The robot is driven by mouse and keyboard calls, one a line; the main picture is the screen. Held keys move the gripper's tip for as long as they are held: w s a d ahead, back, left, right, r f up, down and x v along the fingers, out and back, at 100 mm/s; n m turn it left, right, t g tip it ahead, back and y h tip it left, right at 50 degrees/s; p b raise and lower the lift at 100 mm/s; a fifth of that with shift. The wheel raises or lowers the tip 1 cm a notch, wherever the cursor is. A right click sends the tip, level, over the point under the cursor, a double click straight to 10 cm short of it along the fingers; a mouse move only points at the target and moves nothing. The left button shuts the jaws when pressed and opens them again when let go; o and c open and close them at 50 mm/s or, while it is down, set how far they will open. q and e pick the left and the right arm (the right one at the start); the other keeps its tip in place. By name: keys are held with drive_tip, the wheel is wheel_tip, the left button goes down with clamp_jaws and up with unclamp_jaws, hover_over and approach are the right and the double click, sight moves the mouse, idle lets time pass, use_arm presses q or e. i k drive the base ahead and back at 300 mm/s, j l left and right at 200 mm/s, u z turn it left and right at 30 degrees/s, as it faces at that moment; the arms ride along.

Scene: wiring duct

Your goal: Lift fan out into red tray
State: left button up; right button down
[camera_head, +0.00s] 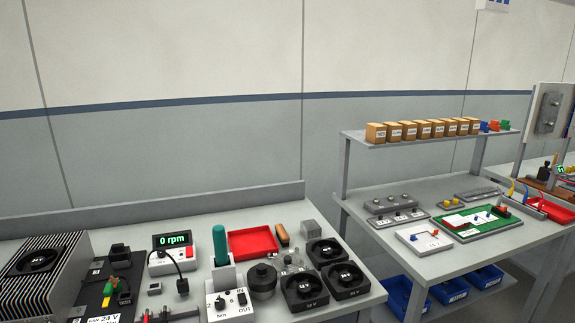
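A dark fan (38,261) sits in the top of a finned heatsink housing (40,283) at the left end of the near bench. A shallow red tray (253,243) lies towards the back of the same bench and looks empty. Three more square black fans, (325,252), (345,280) and (304,290), lie close together at the bench's right end; the labels on two of them read 12 V and 24 V. Neither of my grippers can be made out.
A black board with a plug (110,282), a display reading 0 rpm (172,240), a green-handled driver on a torque box (220,246) and a round black part (262,281) stand between housing and fans. Dark pieces at the bottom edge are unclear. A second bench (400,235) stands right.

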sight(35, 262)
drive_tip(key=j+u, duration=0.1)
drive_tip(key=u, duration=1.4)
